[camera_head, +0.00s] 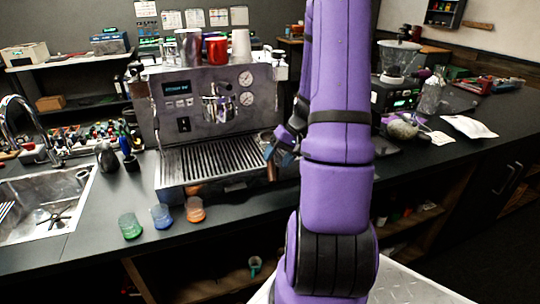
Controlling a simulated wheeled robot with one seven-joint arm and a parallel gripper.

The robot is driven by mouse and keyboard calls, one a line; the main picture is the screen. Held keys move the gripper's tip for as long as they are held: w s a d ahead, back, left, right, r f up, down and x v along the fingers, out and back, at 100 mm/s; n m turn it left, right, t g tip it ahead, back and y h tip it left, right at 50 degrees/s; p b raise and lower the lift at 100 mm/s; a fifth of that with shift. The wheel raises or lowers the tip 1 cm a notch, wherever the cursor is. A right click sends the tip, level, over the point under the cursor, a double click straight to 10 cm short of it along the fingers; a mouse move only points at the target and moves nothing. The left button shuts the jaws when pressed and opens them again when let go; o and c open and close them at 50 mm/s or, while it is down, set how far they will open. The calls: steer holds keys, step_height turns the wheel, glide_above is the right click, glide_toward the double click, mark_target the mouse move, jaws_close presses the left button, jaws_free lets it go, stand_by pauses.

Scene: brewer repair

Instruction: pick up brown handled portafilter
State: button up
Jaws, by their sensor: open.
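A portafilter with a brown handle (271,171) shows just right of the espresso machine's drip tray, at the counter's front side. Its handle points toward me; its metal head is small and partly covered, so how it rests is unclear. My gripper (280,151) is at the portafilter, close above the handle, and is open. My purple arm hides much of the gripper and the area to its right. I cannot tell whether the fingers touch the handle.
The espresso machine (213,105) stands left of my arm, with cups on top. A sink (45,205) is at far left. A grinder (398,75) stands at right.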

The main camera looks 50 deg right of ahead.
mark_target(274, 165)
steer(key=x, duration=0.4)
steer(key=shift+s+a+f, duration=0.1)
steer(key=shift+s, duration=0.15)
jaws_close()
